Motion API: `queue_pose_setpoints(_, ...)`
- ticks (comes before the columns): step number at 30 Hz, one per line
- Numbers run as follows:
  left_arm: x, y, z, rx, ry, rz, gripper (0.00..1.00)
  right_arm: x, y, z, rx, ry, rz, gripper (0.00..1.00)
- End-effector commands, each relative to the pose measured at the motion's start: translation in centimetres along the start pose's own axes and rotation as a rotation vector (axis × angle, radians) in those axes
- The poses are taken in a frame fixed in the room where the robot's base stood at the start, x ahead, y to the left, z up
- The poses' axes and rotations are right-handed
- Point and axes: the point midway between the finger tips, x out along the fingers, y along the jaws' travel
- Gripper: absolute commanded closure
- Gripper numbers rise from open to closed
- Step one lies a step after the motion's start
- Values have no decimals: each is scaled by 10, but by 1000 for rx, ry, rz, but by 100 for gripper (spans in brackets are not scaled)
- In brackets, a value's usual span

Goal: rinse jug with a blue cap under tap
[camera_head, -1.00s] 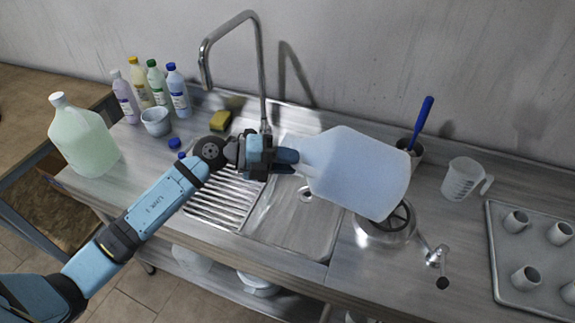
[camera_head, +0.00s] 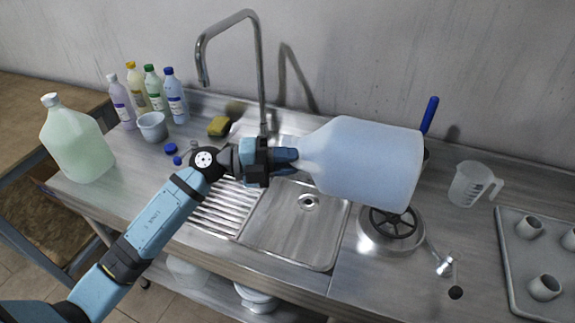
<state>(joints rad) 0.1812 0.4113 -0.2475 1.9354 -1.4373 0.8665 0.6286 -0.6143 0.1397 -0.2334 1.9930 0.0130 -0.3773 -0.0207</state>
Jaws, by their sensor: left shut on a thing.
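My left gripper (camera_head: 285,160) is shut on the neck end of a large pale translucent jug (camera_head: 366,163). The jug lies on its side in the air, its neck toward the left and its base toward the right. It hangs above the right edge of the sink (camera_head: 286,235) and the counter beside it. The neck is mostly hidden by the gripper, and no cap shows on it. A blue cap (camera_head: 171,149) lies on the counter behind my arm. The tall curved tap (camera_head: 262,75) stands behind the gripper, its spout to the left of the jug. My right gripper is out of view.
A green-tinted jug (camera_head: 77,148) and several bottles (camera_head: 174,97) stand at the left by a grey bowl (camera_head: 153,127). A yellow sponge (camera_head: 219,126) lies behind the sink. At the right are a round rinser (camera_head: 385,243), a measuring jug (camera_head: 470,185) and a tray of cups (camera_head: 515,275).

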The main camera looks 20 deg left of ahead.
Motion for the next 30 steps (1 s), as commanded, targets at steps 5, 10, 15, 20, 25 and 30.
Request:
queue_pose_setpoints(5, 0, 3, 0, -29, 6, -66, 100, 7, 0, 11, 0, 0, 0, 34)
queue_pose_setpoints(10, 0, 4, 0, -58, 12, -134, 100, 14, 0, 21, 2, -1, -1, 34)
queue_pose_setpoints(15, 0, 4, 0, -94, 20, -215, 100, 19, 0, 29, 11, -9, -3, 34)
queue_pose_setpoints(20, 0, 4, 0, -129, 27, -294, 100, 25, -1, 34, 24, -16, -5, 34)
queue_pose_setpoints(25, 0, 4, 0, -167, 35, -380, 100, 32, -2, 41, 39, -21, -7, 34)
queue_pose_setpoints(30, 0, 4, 0, -205, 44, -466, 100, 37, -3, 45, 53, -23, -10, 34)
